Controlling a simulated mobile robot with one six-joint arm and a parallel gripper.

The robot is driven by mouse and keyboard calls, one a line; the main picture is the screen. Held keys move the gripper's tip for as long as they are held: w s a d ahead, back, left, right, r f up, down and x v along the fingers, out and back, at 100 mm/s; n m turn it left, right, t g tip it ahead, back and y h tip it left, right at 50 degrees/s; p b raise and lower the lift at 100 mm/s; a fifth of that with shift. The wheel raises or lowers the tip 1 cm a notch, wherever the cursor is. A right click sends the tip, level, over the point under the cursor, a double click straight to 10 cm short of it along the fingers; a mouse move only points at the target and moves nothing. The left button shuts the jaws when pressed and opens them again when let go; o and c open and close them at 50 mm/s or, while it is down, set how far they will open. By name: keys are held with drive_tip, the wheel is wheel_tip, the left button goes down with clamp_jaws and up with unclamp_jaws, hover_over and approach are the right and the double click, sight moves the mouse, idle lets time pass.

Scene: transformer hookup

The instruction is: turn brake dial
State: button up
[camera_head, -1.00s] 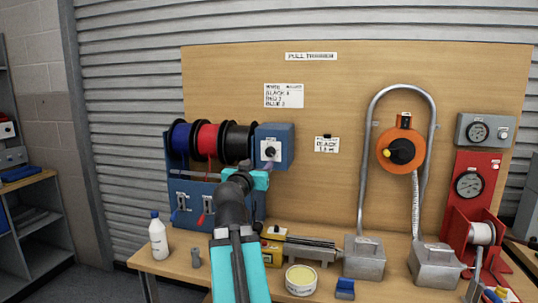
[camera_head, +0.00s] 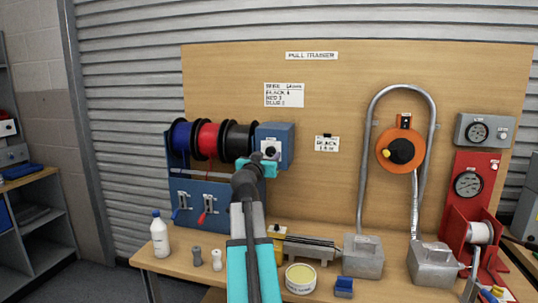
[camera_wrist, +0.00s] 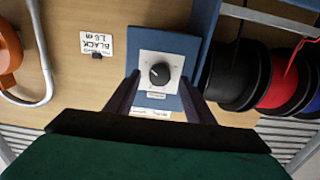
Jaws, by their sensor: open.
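The brake dial (camera_wrist: 159,74) is a round dark knob with a light pointer mark, set on a white plate on the front of a blue box (camera_head: 283,134). In the wrist view it shows upside down, between the two dark fingers of my gripper (camera_wrist: 160,98). The fingers are open, one on each side of the white plate, and I see no contact with the knob. In the head view my gripper (camera_head: 263,162) is in front of the lower part of the box and partly covers it.
Black (camera_head: 239,141), red and blue wire spools sit left of the box. A card reading BLACK (camera_head: 327,144) hangs to its right. An orange reel (camera_head: 400,151) inside a bent metal tube stands further right. A bottle (camera_head: 160,235) and a tub (camera_head: 301,279) stand on the bench.

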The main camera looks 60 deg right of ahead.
sight(270, 152)
drive_tip(key=shift+x, duration=1.05)
drive_tip(key=shift+c, duration=0.5)
drive_tip(key=shift+s, duration=0.1)
drive_tip(key=c, duration=1)
drive_tip(key=shift+o, duration=0.2)
drive_tip(key=shift+n, duration=0.5)
drive_tip(key=n, duration=0.3)
drive_tip(key=shift+n, duration=0.3)
drive_tip(key=n, duration=0.5)
drive_tip(key=shift+p, duration=0.4)
